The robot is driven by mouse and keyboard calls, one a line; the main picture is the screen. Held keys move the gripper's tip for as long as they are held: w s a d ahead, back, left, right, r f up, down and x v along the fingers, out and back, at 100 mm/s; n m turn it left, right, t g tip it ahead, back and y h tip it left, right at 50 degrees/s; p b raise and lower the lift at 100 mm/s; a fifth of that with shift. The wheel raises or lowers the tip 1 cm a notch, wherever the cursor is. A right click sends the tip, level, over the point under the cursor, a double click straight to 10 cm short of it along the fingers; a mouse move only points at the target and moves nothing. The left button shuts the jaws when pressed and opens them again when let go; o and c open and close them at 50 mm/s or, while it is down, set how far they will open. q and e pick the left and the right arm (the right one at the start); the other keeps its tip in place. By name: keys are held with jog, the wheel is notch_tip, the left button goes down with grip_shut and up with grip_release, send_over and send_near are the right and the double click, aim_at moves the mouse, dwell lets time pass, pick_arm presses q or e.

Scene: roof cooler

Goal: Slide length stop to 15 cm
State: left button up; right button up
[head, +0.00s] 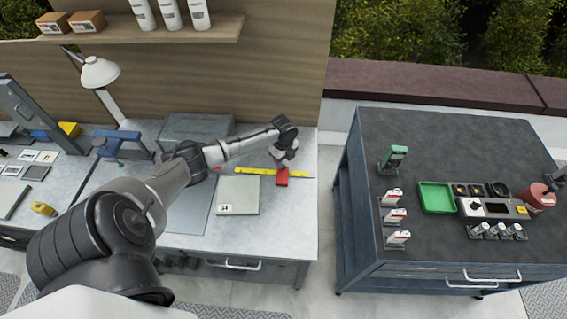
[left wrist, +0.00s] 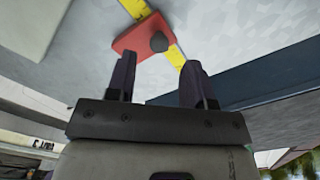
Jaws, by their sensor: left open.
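The length stop is a small red block (head: 281,179) on a yellow ruler strip (head: 243,171) near the right end of the left bench. In the left wrist view the red stop (left wrist: 132,40) has a dark round knob (left wrist: 158,42) and sits across the yellow strip (left wrist: 135,8). My left gripper (head: 284,165) is just above and behind the stop. Its two dark fingers (left wrist: 158,75) are apart with nothing between them, and the knob lies beyond the gap. The scale marks are too small to read. My right gripper does not show clearly.
A pale flat block (head: 238,192) lies just left of the stop on the bench. A grey box (head: 197,130) stands behind. A gap separates this bench from the dark-topped cabinet (head: 440,135), which holds a green tray (head: 437,209) and small devices. Bench right of the stop is clear.

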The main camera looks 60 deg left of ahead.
aim_at(284, 166)
pick_arm(q)
notch_tip(284, 166, up, 10)
dwell(0.4)
dwell(0.6)
